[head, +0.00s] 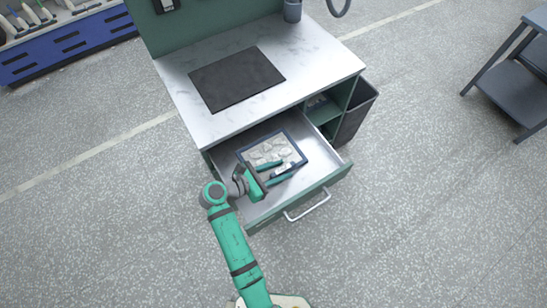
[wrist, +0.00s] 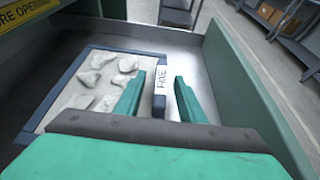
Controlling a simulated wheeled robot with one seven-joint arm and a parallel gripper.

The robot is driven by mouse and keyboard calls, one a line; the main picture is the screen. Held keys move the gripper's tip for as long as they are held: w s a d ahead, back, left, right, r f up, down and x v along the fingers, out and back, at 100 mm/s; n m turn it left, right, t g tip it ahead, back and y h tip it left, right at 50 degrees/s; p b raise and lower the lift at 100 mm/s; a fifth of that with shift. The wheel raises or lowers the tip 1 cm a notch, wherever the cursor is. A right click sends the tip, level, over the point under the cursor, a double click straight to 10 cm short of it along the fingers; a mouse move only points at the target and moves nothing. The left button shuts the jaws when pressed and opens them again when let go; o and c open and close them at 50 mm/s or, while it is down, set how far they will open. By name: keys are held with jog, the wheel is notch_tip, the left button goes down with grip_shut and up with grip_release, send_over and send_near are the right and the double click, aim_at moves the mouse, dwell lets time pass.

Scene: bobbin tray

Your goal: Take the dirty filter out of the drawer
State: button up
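The dirty filter (head: 297,146) lies flat in the open drawer (head: 318,156). It has a dark blue frame and a pale face with several whitish clumps. It also shows in the wrist view (wrist: 57,91), with a white label (wrist: 162,78) reading "FINE" on its near right side. My gripper (head: 285,170) is low over the drawer at that side. In the wrist view my gripper (wrist: 161,78) is open, one green finger on each side of the labelled frame edge. A gap shows between the fingers and the edge. Whether the fingers reach below the rim is hard to tell.
The drawer is pulled out below a worktop (head: 320,55) with a black mat (head: 237,78). The drawer front has a handle (head: 308,205). A dark bin (head: 358,112) stands right of the cabinet. The drawer floor is clear right of the filter. A yellow sign (wrist: 25,14) shows at upper left.

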grip_shut()
jog(key=shift+r, duration=0.15)
